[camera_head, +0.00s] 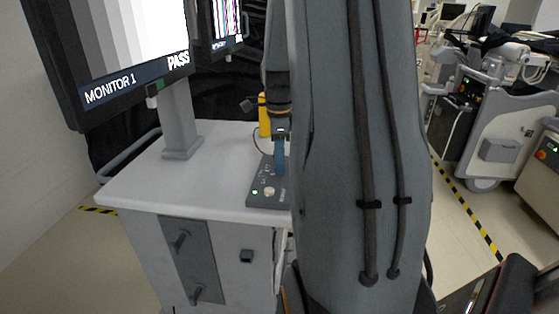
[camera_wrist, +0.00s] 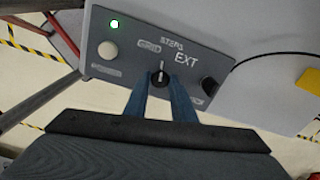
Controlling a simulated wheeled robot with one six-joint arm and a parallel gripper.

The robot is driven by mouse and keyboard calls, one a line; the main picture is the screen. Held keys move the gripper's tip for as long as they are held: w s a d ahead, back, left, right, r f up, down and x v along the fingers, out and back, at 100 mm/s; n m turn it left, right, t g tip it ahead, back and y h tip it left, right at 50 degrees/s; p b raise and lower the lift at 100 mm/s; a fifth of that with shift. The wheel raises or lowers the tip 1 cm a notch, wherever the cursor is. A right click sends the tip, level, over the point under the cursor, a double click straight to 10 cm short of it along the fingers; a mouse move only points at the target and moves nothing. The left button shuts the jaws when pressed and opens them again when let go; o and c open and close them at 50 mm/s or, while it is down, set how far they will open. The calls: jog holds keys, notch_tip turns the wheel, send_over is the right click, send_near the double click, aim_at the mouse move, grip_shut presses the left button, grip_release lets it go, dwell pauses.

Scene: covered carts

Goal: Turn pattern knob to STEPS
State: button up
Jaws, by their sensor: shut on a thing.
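The pattern knob (camera_wrist: 160,78) is a small dark knob with a pale pointer line on a grey control box (camera_wrist: 122,62). In the head view my gripper (camera_head: 280,160) reaches down to the box on the cart top; the knob is hidden there.
Monitor 1 (camera_head: 135,50) shows grey stepped bars and PASS. A second monitor (camera_head: 222,25) stands behind. The box has a lit green lamp (camera_wrist: 114,24), a pale round button (camera_wrist: 107,49) and a black knob (camera_wrist: 209,84). A yellow object (camera_head: 264,115) stands behind the box on the white cart (camera_head: 130,185).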

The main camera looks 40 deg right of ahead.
jog(key=shift+r+m, duration=0.1)
jog(key=shift+m, duration=0.9)
jog(key=o, duration=1.1)
jog(key=shift+c, duration=0.2)
jog(key=shift+r+b, duration=0.75)
jog(key=shift+r, duration=3.1)
